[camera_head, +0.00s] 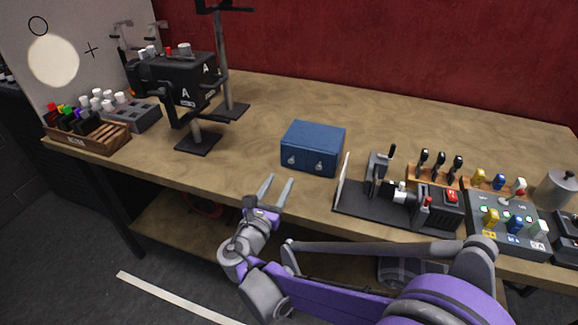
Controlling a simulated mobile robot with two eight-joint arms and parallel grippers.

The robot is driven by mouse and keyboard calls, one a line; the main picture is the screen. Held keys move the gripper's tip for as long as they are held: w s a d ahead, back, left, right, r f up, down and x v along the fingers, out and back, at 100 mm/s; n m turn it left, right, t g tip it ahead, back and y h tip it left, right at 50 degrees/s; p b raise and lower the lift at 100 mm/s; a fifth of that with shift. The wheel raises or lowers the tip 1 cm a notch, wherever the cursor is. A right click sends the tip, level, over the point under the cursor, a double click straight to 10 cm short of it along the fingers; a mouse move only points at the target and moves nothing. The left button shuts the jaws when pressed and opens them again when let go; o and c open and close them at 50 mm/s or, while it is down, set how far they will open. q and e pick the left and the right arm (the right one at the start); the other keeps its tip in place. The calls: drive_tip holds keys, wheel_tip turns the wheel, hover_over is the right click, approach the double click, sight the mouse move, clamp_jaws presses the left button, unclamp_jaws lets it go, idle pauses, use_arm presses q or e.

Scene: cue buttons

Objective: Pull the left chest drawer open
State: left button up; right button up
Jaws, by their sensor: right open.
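A small blue chest (314,146) stands on the wooden workbench, a little right of the middle. Its front shows two drawers side by side, each with a small pale knob. The left drawer (293,156) has its knob at its lower part, and both drawers look closed. My right gripper (277,188) is open and empty, with its two fingers pointing up toward the chest. It is in front of and below the left drawer, apart from the knob, near the bench's front edge. My left gripper is not in view.
On the workbench (250,112), a black device marked A (180,80) stands on stands at left, beside a wooden rack (90,138). A black tray with tools (400,205) and a button panel (508,222) lie at right. Bare bench surrounds the chest.

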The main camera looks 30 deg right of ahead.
sight(290, 162)
drive_tip(key=x, duration=0.7)
drive_tip(key=shift+w+d, duration=0.2)
drive_tip(key=shift+w, duration=0.1)
clamp_jaws()
idle(1.0)
